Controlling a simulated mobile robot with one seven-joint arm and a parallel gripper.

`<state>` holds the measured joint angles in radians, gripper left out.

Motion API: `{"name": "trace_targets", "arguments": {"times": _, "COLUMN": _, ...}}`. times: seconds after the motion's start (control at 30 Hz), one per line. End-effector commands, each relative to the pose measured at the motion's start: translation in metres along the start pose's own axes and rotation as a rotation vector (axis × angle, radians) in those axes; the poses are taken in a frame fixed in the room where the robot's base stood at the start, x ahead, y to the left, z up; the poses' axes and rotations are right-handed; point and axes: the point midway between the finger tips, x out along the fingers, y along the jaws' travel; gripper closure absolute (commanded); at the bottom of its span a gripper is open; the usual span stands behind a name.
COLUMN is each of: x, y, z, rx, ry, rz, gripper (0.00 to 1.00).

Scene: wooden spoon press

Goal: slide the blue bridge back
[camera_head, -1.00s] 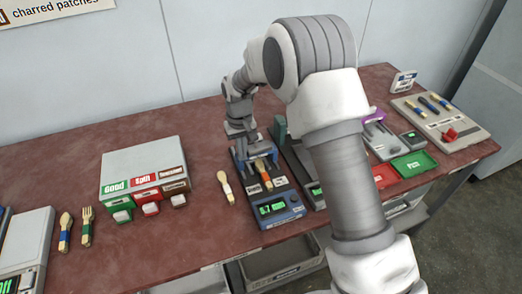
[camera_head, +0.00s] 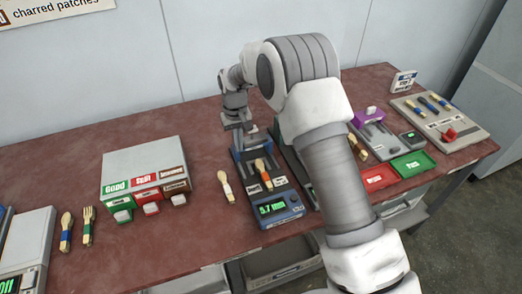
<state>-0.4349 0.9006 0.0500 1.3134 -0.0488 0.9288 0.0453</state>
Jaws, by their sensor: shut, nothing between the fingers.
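The blue gauge (camera_head: 277,207) stands on the table left of my arm, with a green readout on its near end. A wooden spoon (camera_head: 263,169) with a coloured handle lies lengthwise on its bed. The blue bridge (camera_head: 251,153) appears as a dark blue piece across the far end of the bed, behind the spoon. My gripper (camera_head: 241,139) is shut and empty at that far end, pointing down. It is at or just above the bridge; I cannot tell whether they touch.
A loose wooden spoon (camera_head: 226,187) lies left of the gauge. Further left is a grey button box (camera_head: 145,160) with green, red and brown labels. Right of my arm are a purple-topped device (camera_head: 368,117), a red tray (camera_head: 379,178) and a green tray (camera_head: 414,164).

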Motion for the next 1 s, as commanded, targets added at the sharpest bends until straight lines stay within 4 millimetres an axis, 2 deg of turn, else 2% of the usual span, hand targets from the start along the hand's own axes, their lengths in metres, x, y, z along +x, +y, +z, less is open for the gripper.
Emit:
{"name": "trace_targets", "arguments": {"times": 0.53, "x": 0.000, "y": 0.000, "z": -0.022, "rx": 0.000, "ry": 0.001, "rz": 0.000, "gripper": 1.00}}
{"name": "trace_targets", "arguments": {"times": 1.0, "x": 0.000, "y": 0.000, "z": -0.010, "rx": 0.000, "ry": 0.000, "rz": 0.000, "gripper": 1.00}}
